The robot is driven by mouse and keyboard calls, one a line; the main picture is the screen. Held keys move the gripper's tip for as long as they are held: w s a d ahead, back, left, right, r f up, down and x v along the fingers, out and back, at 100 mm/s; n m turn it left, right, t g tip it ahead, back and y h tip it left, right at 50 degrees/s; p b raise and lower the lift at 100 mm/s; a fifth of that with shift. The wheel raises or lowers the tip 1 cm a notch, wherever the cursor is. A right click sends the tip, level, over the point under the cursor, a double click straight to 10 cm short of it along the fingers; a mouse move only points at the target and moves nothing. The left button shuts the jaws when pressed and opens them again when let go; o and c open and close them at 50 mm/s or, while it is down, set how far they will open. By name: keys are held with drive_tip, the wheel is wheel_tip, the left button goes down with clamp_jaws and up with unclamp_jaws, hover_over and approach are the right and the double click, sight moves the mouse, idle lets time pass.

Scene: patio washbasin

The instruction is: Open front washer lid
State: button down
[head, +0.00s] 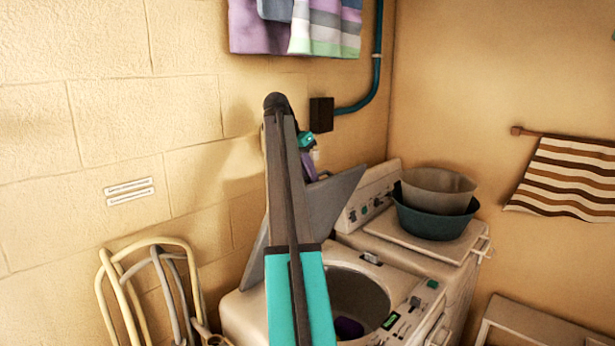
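The front washer (248,311) is a cream top-loader at the lower middle. Its grey lid (338,203) stands raised and tilted, its upper edge well above the washer top. The round drum opening (362,296) is uncovered, with something dark purple (348,327) inside. My arm crosses in front of the lid and hides its middle. My gripper (311,164) is at the arm's far end, by the lid's upper edge and mostly hidden behind my arm. I cannot tell whether it touches the lid or how its fingers stand.
A second washer (392,232) stands behind, its top carrying a teal basin (436,222) and a grey-beige basin (440,183). Folded chairs (110,272) lean at the left wall. Striped cloths hang above (325,30) and at right (570,180). A low table (540,325) is lower right.

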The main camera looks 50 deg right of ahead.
drive_tip(key=shift+w+d+f, duration=0.1)
drive_tip(key=shift+w+f, duration=0.1)
drive_tip(key=shift+f, duration=0.2)
drive_tip(key=c, duration=1.9)
unclamp_jaws()
drive_tip(key=shift+w+d+f, duration=0.1)
drive_tip(key=shift+c, duration=0.2)
drive_tip(key=shift+o, duration=0.9)
drive_tip(key=shift+w+d+f, duration=0.25)
drive_tip(key=shift+w, duration=0.05)
drive_tip(key=p+v, duration=0.1)
drive_tip(key=v, duration=0.7)
drive_tip(key=shift+s, duration=0.2)
drive_tip(key=shift+a, duration=0.1)
